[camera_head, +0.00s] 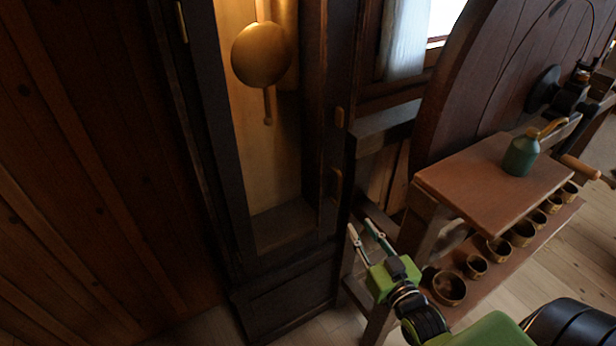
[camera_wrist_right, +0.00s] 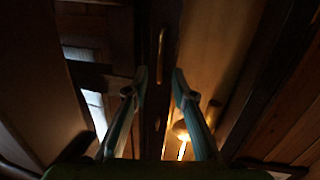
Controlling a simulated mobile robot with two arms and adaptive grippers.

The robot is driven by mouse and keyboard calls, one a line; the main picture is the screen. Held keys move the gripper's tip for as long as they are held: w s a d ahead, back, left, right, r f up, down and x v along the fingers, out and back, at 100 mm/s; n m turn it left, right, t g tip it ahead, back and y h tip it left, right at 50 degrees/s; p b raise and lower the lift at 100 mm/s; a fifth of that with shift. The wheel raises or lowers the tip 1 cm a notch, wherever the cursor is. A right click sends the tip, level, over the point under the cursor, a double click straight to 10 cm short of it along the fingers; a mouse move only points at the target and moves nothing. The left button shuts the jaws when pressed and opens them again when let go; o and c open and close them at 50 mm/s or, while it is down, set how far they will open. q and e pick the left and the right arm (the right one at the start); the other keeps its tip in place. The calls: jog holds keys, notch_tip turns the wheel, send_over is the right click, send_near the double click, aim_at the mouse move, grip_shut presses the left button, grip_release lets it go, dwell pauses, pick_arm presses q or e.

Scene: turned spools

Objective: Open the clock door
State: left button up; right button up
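The tall dark clock (camera_head: 285,250) stands left of centre in the head view. Its door (camera_head: 318,150) has a dark frame around a lit opening with a round brass pendulum bob (camera_head: 262,54). A brass handle (camera_head: 336,186) sits on the right side of the door frame. My right gripper (camera_head: 361,228) is below and right of the handle, fingers apart and empty. In the right wrist view, the fingers (camera_wrist_right: 160,80) are spread, and a brass handle (camera_wrist_right: 162,45) shows between and beyond them. The door looks closed. My left gripper is not in view.
A wooden bench (camera_head: 495,180) with a green oil can (camera_head: 521,155) stands to the right. A plank wall (camera_head: 90,180) is at left.

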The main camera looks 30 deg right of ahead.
jog(key=r, duration=0.2)
send_near(340, 190)
jog(key=w, duration=0.2)
jog(key=shift+t, duration=0.4)
jog(key=w, duration=0.2)
jog(key=w+p, duration=0.1)
jog(key=w, duration=0.2)
jog(key=w+d, duration=0.1)
jog(key=w, duration=0.1)
jog(key=shift+w+d+f, duration=0.15)
jog(key=shift+f, duration=0.1)
jog(key=shift+w+d, duration=0.1)
jog(key=shift+w, duration=0.55)
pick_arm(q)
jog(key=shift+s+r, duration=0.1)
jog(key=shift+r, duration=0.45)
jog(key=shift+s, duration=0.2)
pick_arm(e)
grip_shut()
